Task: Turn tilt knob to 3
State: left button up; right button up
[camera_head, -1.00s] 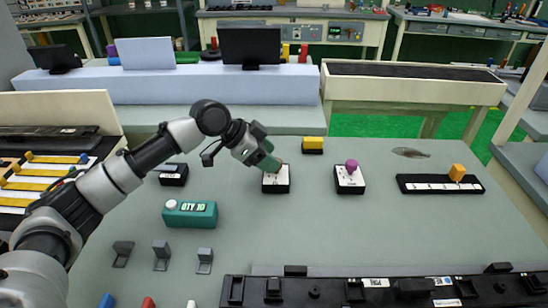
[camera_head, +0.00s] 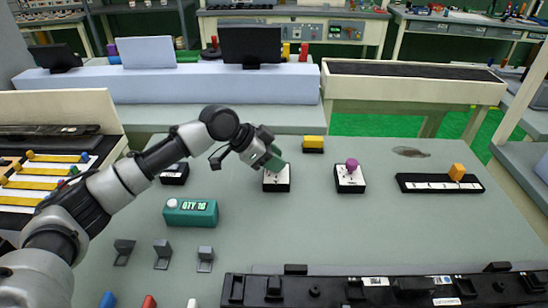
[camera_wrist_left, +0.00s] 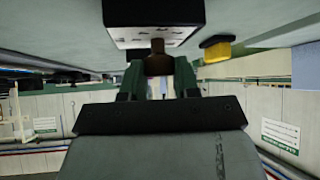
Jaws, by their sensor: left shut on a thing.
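My left gripper (camera_head: 273,160) is shut on the brown knob of a small box (camera_head: 277,184) with a white, marked face and black sides, mid-table. In the left wrist view, the green fingers (camera_wrist_left: 158,84) stand on either side of the brown knob (camera_wrist_left: 158,63), with the box (camera_wrist_left: 155,14) behind it. The gripper hides most of the knob in the head view, and the scale marks are too small to read. My right gripper is not in view.
A similar box with a purple knob (camera_head: 352,163) stands to the right. Farther right is a black slider strip with an orange handle (camera_head: 457,172). A yellow-topped button (camera_head: 313,142) stands behind. A green counter box (camera_head: 190,213) lies front left. A long black rail (camera_head: 390,291) runs along the front.

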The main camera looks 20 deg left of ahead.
pick_arm(q)
jog(key=shift+s+r+p, duration=0.1)
jog(key=shift+r+p, duration=0.05)
jog(key=shift+p, duration=0.4)
jog(key=n+t+y+p, duration=0.1)
jog(key=n+y+p, duration=0.1)
jog(key=p, duration=0.3)
jog(key=n+t+y+p, duration=0.1)
jog(key=n+t+p, duration=0.1)
jog(key=n+p, duration=0.2)
jog(key=n+t+y+p, duration=0.1)
jog(key=n+y+p, duration=0.1)
jog(key=p, duration=0.3)
jog(key=shift+s+d+r+n+y+p, duration=0.15)
jog(key=shift+d+n+y+p, duration=0.2)
jog(key=shift+n, duration=0.45)
jog(key=n+y+p, duration=0.2)
jog(key=n, duration=0.1)
jog(key=shift+d+n+t+y, duration=0.15)
jog(key=shift+n+t+y, duration=0.15)
jog(key=shift+y, duration=0.05)
jog(key=shift+f+n+y+p, duration=0.25)
jog(key=shift+n+y+p, duration=0.2)
jog(key=shift+n+y, duration=0.55)
jog(key=shift+n+g+y, duration=0.5)
jog(key=shift+n+y, duration=0.2)
jog(key=shift+n, duration=0.5)
jog(key=o, duration=0.9)
jog(key=shift+o, duration=0.2)
